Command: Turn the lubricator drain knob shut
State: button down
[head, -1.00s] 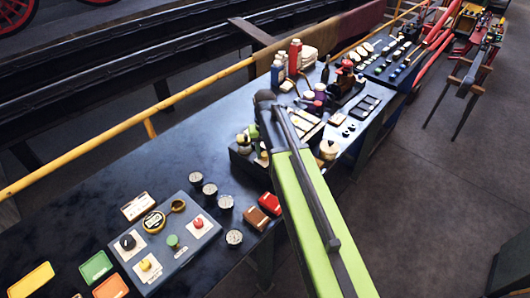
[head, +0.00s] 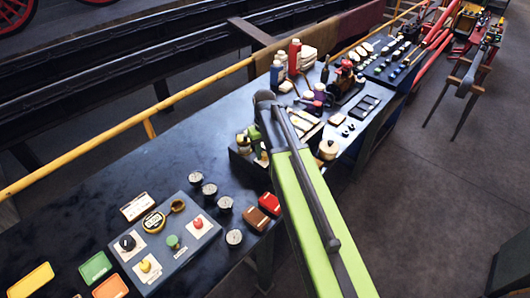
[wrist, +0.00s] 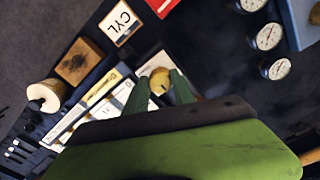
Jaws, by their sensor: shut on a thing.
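The drain knob (wrist: 160,80) is a round, brass-yellow knob with a dark slot-like mark, standing over a pale plate in the wrist view. My gripper (wrist: 162,84) has its two dark green fingers on either side of the knob and is shut on it. The lower part of the knob and its mount are hidden by my gripper.
A grey control panel (head: 195,240) lies at the bench's near end. A yellow rail (head: 100,138) runs along the far edge.

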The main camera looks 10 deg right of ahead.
aim_at(264, 154)
jog(key=c, duration=1.1)
grip_release()
jog(key=shift+o, duration=0.2)
notch_tip(264, 154, up, 17)
jog(key=p, duration=1.7)
jog(key=shift+r, duration=0.2)
